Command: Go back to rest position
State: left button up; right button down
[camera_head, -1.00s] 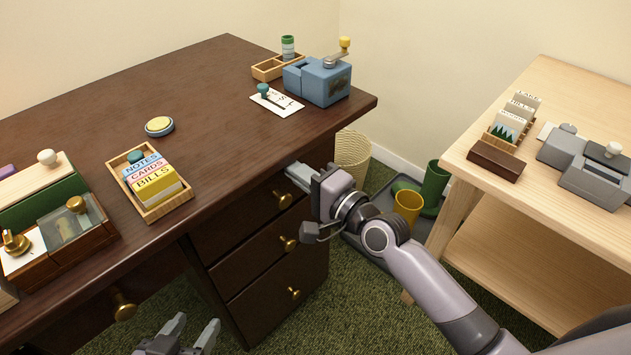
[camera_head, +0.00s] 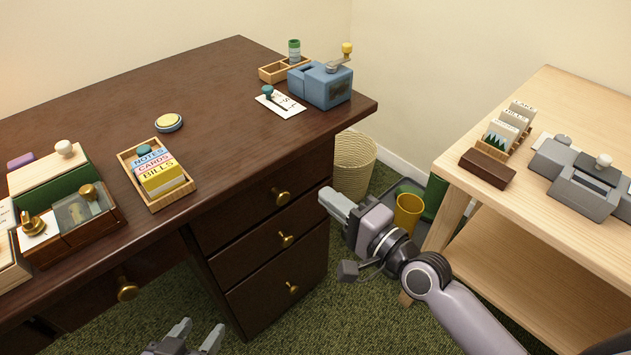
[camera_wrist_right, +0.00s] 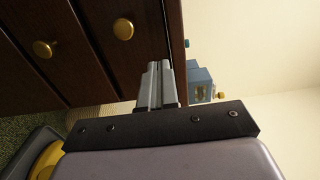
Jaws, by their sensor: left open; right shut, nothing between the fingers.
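My right gripper (camera_head: 335,204) is shut and empty, in the open space just right of the dark desk's drawers. In the right wrist view its fingers (camera_wrist_right: 156,85) lie together with nothing between them, and the drawer fronts show beyond. My left gripper (camera_head: 195,335) is open and empty at the bottom of the head view, low in front of the desk. Only its fingers and part of its body show.
The dark desk (camera_head: 110,105) fills the left, with drawer knobs (camera_head: 281,196) facing me. A wicker basket (camera_head: 353,165) and yellow pot (camera_head: 408,212) stand beyond my right arm. The pale wooden table (camera_head: 590,90) is at right. Green carpet (camera_head: 340,320) lies between.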

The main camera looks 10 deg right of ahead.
pick_arm(q)
jog(key=shift+s+a+f, duration=0.1)
jog(key=shift+a+f, duration=0.05)
pick_arm(e)
jog(key=shift+v, duration=2.05)
jog(key=s+d+f+n+g+h, duration=0.2)
jog(key=s+d+f+n+h, duration=0.2)
jog(key=s+f+n, duration=0.3)
jog(key=s+d+f+n+g+h, duration=0.2)
jog(key=s+d+f+n+h, duration=0.15)
jog(key=s+f+n, duration=0.3)
pick_arm(q)
jog(key=s+a+r+y+p, duration=0.1)
jog(key=s+a+r+p, duration=0.1)
jog(key=r+p, duration=1.3)
jog(key=a+p, duration=0.1)
jog(key=p, duration=0.5)
jog(key=shift+a+r, duration=0.15)
jog(key=shift+r, duration=0.05)
pick_arm(e)
notch_tip(320, 180, up, 15)
jog(key=s+d, duration=0.1)
jog(key=d, duration=0.1)
jog(key=shift+d+h, duration=0.25)
jog(key=shift+h, duration=0.2)
